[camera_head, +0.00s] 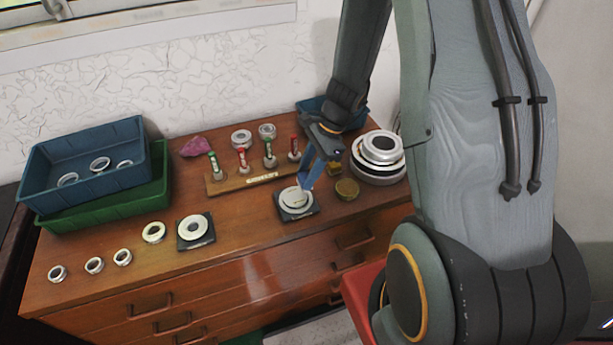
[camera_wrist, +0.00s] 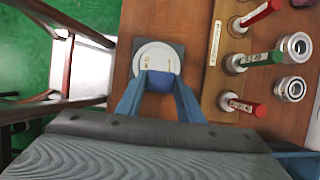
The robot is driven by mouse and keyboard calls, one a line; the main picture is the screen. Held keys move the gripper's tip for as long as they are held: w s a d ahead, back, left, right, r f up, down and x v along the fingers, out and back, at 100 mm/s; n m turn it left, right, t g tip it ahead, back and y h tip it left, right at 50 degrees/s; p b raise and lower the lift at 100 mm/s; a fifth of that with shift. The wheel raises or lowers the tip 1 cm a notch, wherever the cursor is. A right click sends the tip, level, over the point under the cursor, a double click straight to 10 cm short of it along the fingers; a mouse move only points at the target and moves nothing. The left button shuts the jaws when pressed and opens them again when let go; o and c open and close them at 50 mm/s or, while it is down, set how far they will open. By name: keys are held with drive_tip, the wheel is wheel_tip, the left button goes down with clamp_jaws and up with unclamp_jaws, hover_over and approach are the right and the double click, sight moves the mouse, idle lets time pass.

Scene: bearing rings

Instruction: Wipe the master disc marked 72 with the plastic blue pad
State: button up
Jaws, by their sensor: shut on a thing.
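A pale master disc (camera_head: 291,197) lies on a dark square base on the chest top; in the wrist view the disc (camera_wrist: 157,57) shows small marks too fine to read. My gripper (camera_head: 306,187) is right over it, pointing down. In the wrist view my gripper (camera_wrist: 162,91) is shut on the blue pad (camera_wrist: 165,83), which overlaps the disc's near edge. Whether the pad touches the disc, I cannot tell.
A wooden rack (camera_head: 237,184) with red and green handled gauges stands behind the disc. Nested blue (camera_head: 50,190) and green (camera_head: 100,214) bins stand left. Several loose rings line the front left.

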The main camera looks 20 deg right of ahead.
drive_tip(key=shift+r+p, duration=1.6)
drive_tip(key=shift+r, duration=0.8)
